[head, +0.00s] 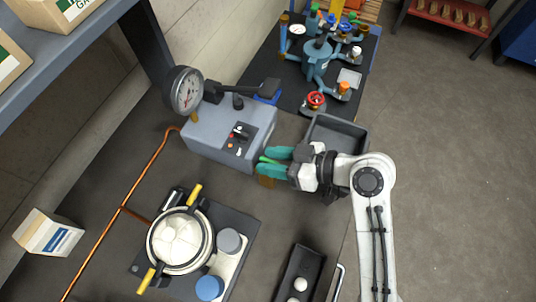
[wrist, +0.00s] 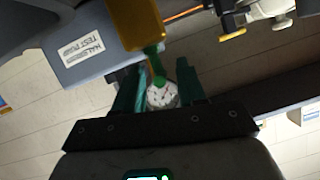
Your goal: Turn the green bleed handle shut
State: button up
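The green bleed handle (head: 268,159) shows as a short green piece between the teal fingers of my gripper (head: 267,161), near the right end of the grey test pump (head: 222,135). In the wrist view the green handle (wrist: 155,62) runs from a yellow-brown fitting (wrist: 137,24) down between the fingertips of my gripper (wrist: 159,66). The fingers stand apart, with a visible gap on the handle's right side. Part of the fitting (head: 267,182) shows below the fingers in the head view. The handle's far end and its exact angle are partly hidden.
A pressure gauge (head: 186,91) and a dark lever (head: 245,89) stand at the pump. A grey open bin (head: 338,134) sits close beside my gripper. A red handwheel (head: 316,100) is behind it.

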jog(key=shift+w+a+f, duration=0.15)
jog(key=shift+a+f, duration=0.1)
jog(key=shift+a, duration=0.3)
jog(key=shift+c, duration=0.5)
grip_shut()
